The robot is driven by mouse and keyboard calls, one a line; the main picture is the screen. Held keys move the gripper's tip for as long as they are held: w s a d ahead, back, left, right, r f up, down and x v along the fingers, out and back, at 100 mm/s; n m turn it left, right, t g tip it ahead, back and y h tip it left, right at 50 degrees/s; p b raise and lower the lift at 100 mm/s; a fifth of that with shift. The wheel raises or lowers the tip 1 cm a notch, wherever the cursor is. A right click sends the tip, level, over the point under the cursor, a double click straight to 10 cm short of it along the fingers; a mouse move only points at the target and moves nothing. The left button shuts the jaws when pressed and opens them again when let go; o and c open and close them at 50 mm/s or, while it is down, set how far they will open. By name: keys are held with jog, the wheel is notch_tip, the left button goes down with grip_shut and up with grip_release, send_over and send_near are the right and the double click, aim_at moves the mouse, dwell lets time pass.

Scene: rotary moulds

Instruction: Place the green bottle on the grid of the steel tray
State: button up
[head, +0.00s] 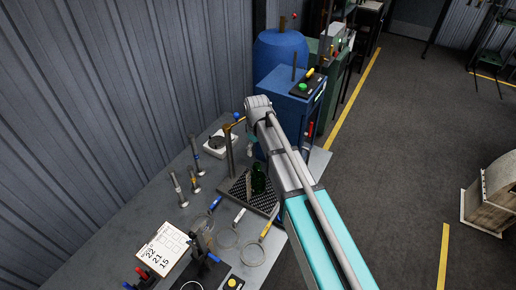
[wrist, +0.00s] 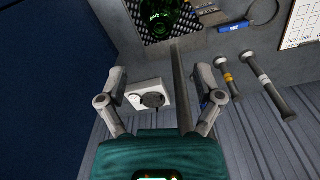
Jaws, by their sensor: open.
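The dark green bottle (head: 258,178) stands, apparently upright, on the black perforated grid of the steel tray (head: 240,189), partly beside my arm in the head view. In the wrist view the bottle (wrist: 158,18) shows at the top edge, cut off by the frame, with the grid (wrist: 190,20) around its base. My gripper (wrist: 160,74) is open and empty, with its two fingers spread apart. The bottle lies beyond the fingertips and is not touched by them.
A white dial device (head: 217,144) stands behind the tray; a thin upright post is close by. A clipboard (head: 163,249) lies at front left. A blue machine (head: 290,95) rises behind.

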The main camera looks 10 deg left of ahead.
jog(key=s+d+m, duration=0.3)
jog(key=s+d, duration=0.1)
jog(key=d, duration=0.6)
jog(key=s+d+m, duration=0.4)
jog(key=d, duration=0.7)
jog(key=s+d+m, duration=0.4)
jog(key=s+d, duration=0.1)
jog(key=d, duration=0.5)
jog(key=shift+d, duration=0.4)
